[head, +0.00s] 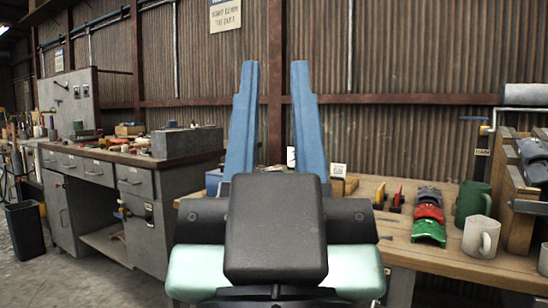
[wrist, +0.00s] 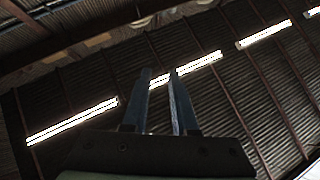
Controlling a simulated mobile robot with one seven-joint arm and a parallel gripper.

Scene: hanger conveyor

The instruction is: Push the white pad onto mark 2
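My gripper (head: 274,68) points upward in the middle of the head view, in front of the corrugated wall. Its two blue fingers are apart with nothing between them. In the wrist view the fingers (wrist: 160,74) stand against the ceiling, with a gap between them. I cannot make out the white pad or mark 2 in either view. My arm and gripper hide part of the wooden workbench (head: 455,258).
On the bench's right are a green mug (head: 473,203), a pale mug (head: 481,237), dark, red and green curved items (head: 429,215) and a wooden rack (head: 512,190). A grey drawer bench (head: 100,180) stands left, with a dark bin (head: 25,229). Open floor lies at lower left.

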